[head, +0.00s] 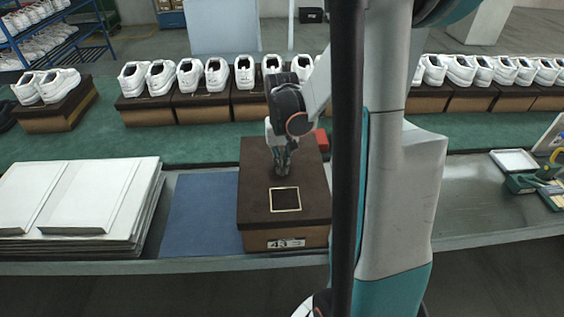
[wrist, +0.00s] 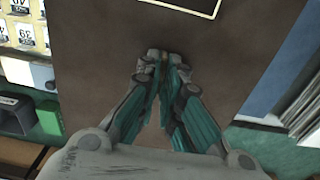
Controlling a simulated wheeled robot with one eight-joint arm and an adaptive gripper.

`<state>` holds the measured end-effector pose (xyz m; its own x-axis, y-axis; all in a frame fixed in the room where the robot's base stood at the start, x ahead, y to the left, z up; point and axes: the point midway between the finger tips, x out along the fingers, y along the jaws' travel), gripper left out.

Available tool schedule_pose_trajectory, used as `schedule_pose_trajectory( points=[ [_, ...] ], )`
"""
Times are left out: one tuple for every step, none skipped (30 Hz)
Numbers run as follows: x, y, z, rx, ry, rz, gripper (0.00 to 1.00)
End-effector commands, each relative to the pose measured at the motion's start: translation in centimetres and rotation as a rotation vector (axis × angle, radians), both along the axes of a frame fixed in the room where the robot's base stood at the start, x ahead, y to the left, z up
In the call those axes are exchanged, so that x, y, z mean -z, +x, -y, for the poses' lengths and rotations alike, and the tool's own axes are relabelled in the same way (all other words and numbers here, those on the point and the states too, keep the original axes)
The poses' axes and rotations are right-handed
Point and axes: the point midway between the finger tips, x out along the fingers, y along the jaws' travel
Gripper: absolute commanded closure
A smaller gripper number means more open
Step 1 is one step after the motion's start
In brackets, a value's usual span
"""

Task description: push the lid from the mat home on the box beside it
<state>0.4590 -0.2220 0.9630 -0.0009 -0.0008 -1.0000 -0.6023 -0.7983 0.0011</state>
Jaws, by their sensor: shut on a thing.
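The box (head: 288,238) stands at the table's front edge, just right of the blue mat (head: 200,212). The dark brown lid (head: 255,180) lies on top of it, with a pale square outline on its surface. I cannot tell whether the lid is fully seated. The mat is bare. My gripper (head: 283,172) points down at the lid, behind the square outline. In the wrist view my gripper (wrist: 164,65) has its fingertips close together at the lid (wrist: 100,70). It is shut on the lid, though what lies between the tips is hardly visible.
A stack of white boards (head: 75,205) lies left of the mat. A red object (head: 322,140) is behind the box. White shoes on brown boxes line the green belt (head: 190,145) behind. Trays and tools (head: 520,170) lie at the far right; the table between is clear.

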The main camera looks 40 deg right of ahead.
Motion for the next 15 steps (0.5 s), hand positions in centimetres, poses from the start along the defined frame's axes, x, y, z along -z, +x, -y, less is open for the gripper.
schedule_pose_trajectory(
  points=[
    [0.16,0.00,0.00,0.000,0.000,0.000,1.00],
    [0.22,0.00,0.00,0.000,0.000,0.000,1.00],
    [0.29,0.00,0.00,0.000,0.000,0.000,1.00],
    [0.34,0.00,0.00,0.000,0.000,0.000,1.00],
    [0.40,0.00,0.00,0.000,0.000,0.000,1.00],
    [0.47,0.00,0.00,0.000,0.000,0.000,1.00],
    [0.52,0.00,0.00,0.000,0.000,0.000,1.00],
    [0.58,0.00,0.00,0.000,0.000,0.000,1.00],
    [0.65,0.00,0.00,0.000,0.000,0.000,1.00],
    [0.70,0.00,0.00,0.000,0.000,0.000,1.00],
    [0.76,0.00,0.00,0.000,0.000,0.000,1.00],
    [0.83,0.00,0.00,0.000,0.000,0.000,1.00],
    [0.88,0.00,0.00,0.000,0.000,0.000,1.00],
    [0.94,0.00,0.00,0.000,0.000,0.000,1.00],
    [1.01,0.00,0.00,0.000,0.000,0.000,1.00]
  ],
)
